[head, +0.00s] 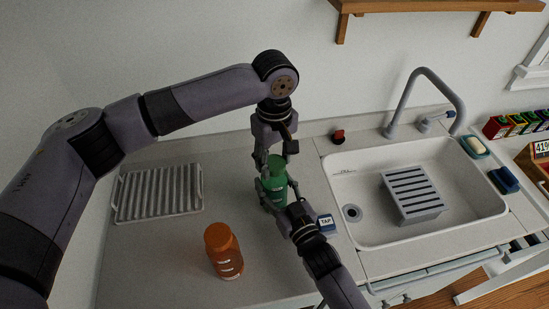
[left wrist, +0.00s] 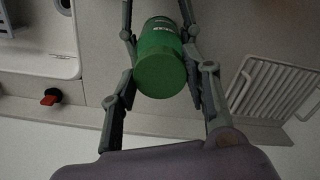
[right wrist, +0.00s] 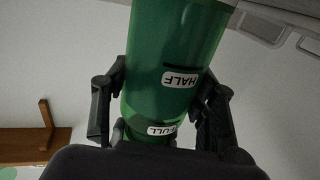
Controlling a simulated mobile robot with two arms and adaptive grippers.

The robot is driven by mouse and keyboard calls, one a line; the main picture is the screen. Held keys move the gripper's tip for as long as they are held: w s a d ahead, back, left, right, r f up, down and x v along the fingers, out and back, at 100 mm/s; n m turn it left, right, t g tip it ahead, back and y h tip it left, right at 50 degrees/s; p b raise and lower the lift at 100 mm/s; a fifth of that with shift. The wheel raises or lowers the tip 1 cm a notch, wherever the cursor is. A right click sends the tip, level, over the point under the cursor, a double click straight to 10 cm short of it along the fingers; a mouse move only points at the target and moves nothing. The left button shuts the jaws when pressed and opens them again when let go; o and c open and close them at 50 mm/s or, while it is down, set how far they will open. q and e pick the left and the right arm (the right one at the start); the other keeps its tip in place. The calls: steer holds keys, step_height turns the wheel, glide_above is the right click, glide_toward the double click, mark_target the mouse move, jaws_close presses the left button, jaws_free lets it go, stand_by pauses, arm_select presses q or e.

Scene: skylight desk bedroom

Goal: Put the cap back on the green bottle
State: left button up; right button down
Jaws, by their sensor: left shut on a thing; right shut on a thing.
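The green bottle (head: 273,186) stands upright on the counter, left of the sink. My left gripper (head: 275,159) comes down from above and is shut on the green cap (left wrist: 161,76) at the bottle's top. In the left wrist view the cap is in line with the bottle; I cannot tell whether it is fully seated. My right gripper (head: 278,196) reaches in from the front and is shut around the bottle's body. The right wrist view shows the bottle (right wrist: 172,70) between the fingers, with HALF and FULL labels.
An orange bottle (head: 223,250) stands in front on the left. A ribbed drying rack (head: 117,199) lies behind it. The sink (head: 345,180) with a grey slotted crate (head: 413,196) and faucet (head: 425,95) is to the right.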

arm_select(q)
steer(key=c, duration=0.6)
steer(key=m, duration=2.2)
steer(key=shift+m, duration=0.4)
steer(key=m, duration=0.3)
steer(key=shift+m, duration=0.4)
steer(key=m, duration=0.3)
steer(key=shift+m, duration=0.3)
steer(key=m, duration=0.4)
steer(key=shift+f, duration=0.1)
steer(key=o, duration=1.3)
